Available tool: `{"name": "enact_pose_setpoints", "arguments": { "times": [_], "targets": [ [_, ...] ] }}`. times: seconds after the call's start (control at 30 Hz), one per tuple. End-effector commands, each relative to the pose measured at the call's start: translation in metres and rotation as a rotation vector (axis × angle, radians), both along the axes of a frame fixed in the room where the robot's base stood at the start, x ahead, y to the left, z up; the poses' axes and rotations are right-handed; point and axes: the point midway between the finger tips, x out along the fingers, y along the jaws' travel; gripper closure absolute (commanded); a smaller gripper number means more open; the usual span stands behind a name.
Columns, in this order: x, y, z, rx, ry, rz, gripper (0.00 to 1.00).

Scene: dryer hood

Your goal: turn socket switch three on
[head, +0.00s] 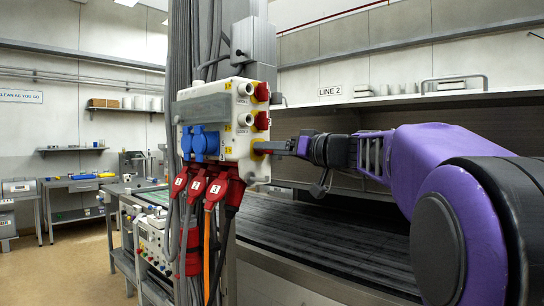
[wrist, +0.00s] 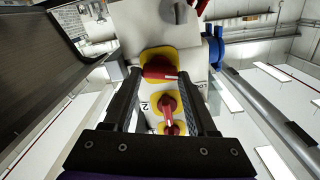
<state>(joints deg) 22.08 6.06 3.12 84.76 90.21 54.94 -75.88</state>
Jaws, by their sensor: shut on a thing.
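The white socket box (head: 222,125) hangs on the column, with red rotary switches on yellow plates stacked on its right side. The top switch (head: 262,91) and the middle switch (head: 262,120) are clear of my arm. My gripper (head: 270,147) is at the lowest switch in the head view and hides its handle. In the wrist view my fingers (wrist: 161,75) stand either side of this switch's red handle (wrist: 156,72) and are shut on it. The handle lies crosswise there. The adjacent switch (wrist: 165,105), beside a printed "2", points along the row.
Red plugs (head: 198,188) with hanging cables and blue socket covers (head: 205,142) are on the box's front and underside. A dark slatted work surface (head: 315,245) lies below my arm. The shelf (head: 400,98) runs behind.

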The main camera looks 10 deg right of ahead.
Motion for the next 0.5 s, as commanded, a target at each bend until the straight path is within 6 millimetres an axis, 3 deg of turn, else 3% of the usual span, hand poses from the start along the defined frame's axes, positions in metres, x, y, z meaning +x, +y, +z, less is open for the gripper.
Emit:
{"name": "enact_pose_setpoints", "arguments": {
  "times": [0.5],
  "targets": [
    [0.0010, -0.0009, -0.0013, 0.397, 0.287, 0.001, 0.98]
  ]
}}
